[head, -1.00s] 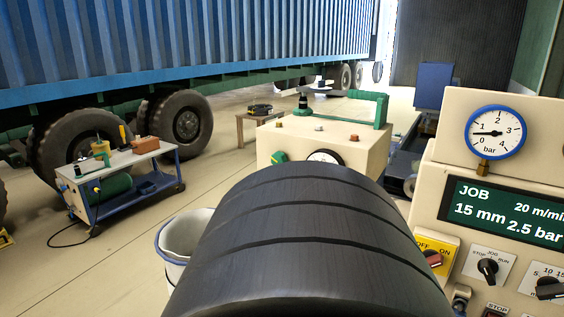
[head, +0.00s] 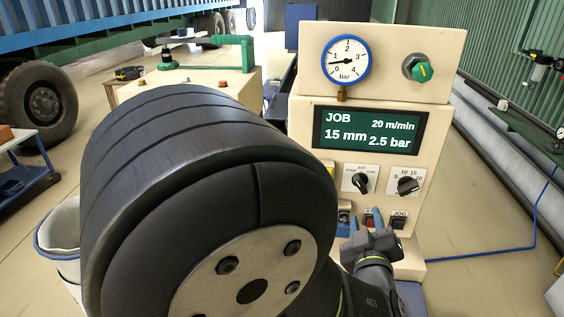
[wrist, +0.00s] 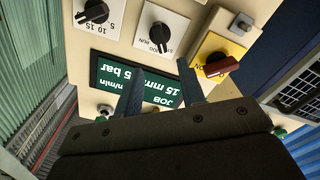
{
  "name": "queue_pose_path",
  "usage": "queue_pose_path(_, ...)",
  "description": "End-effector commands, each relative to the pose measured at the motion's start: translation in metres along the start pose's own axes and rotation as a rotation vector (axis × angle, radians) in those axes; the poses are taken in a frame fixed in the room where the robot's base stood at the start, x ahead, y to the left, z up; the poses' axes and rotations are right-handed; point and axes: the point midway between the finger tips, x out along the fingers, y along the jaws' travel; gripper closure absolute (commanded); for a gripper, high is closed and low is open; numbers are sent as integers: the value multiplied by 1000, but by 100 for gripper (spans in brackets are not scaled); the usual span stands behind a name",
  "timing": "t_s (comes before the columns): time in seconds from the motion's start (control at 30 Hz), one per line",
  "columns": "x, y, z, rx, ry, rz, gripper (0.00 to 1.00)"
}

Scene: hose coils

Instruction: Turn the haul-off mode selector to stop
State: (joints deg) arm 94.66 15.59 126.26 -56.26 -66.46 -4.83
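The mode selector (head: 361,183) is a black knob on a white plate marked stop, jog and run, below the green display. In the wrist view the selector (wrist: 160,36) appears upside down, ahead of the fingers. My gripper (head: 358,222) is in front of the panel, just below the selector in the head view. In the wrist view my gripper (wrist: 158,88) has its two dark fingers apart, with nothing between them.
A second black knob (head: 408,186) sits right of the selector. A yellow plate with a red switch (wrist: 220,66) is on its other side. A jog button (head: 398,221) is below. The large black drum (head: 190,150) stands close on the left.

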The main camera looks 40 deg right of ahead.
Motion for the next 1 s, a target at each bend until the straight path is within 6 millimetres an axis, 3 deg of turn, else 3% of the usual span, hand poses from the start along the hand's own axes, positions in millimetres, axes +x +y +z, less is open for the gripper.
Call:
queue_pose_path(0.5, 96, -1, 0, 0, 1, -3, 64)
queue_pose_path(0.7, 111, 0, 0, -1, 0, -1, 64)
queue_pose_path(1.0, 113, 0, 0, -1, 0, 0, 64)
